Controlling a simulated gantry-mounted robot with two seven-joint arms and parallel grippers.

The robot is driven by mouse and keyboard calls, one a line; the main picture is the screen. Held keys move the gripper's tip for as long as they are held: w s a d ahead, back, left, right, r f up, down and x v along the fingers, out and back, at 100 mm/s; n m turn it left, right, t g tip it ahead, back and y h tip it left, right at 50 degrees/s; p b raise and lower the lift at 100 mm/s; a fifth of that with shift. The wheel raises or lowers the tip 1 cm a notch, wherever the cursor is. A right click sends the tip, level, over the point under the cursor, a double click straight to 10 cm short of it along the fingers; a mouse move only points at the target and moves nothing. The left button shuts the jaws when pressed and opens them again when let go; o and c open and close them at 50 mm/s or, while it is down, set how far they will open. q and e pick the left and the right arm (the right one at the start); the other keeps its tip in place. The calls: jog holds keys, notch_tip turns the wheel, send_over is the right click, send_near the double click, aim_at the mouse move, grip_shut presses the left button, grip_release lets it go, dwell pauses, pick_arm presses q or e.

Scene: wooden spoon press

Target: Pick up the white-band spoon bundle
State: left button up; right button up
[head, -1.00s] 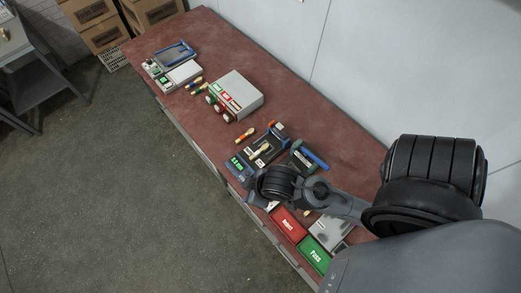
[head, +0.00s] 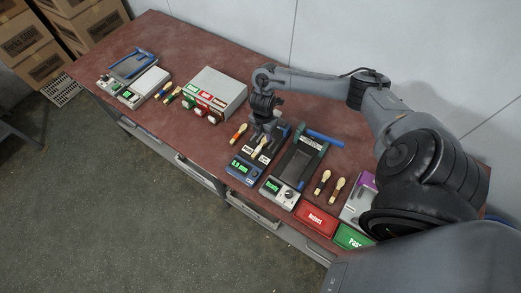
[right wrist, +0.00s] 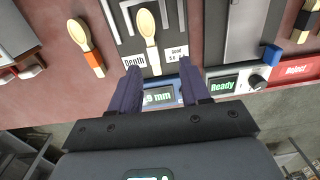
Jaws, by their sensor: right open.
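An orange-band spoon (head: 239,133) lies left of the gauge, also in the right wrist view (right wrist: 84,45). Two spoons (head: 322,181) with dark bands lie right of the press. More banded spoons (head: 170,93) lie at the far left; their white band, if any, is too small to tell. My right gripper (right wrist: 160,88) is open and empty above the gauge's front. My left gripper is out of view.
A press with a blue handle (head: 325,138) stands right of the gauge. Red Reject (head: 315,219) and green Pass (head: 351,238) trays are at the front right. A grey box (head: 218,88) stands to the left. Bare tabletop lies behind it.

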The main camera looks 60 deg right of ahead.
aim_at(260, 146)
jog(key=f, duration=0.1)
jog(key=w+f, duration=0.1)
jog(key=f, duration=0.1)
jog(key=shift+w+f, duration=0.1)
jog(key=shift+f, duration=0.1)
jog(key=shift+a+f+b, duration=0.1)
jog(key=shift+f+b, duration=0.3)
jog(key=shift+f, duration=3)
grip_shut()
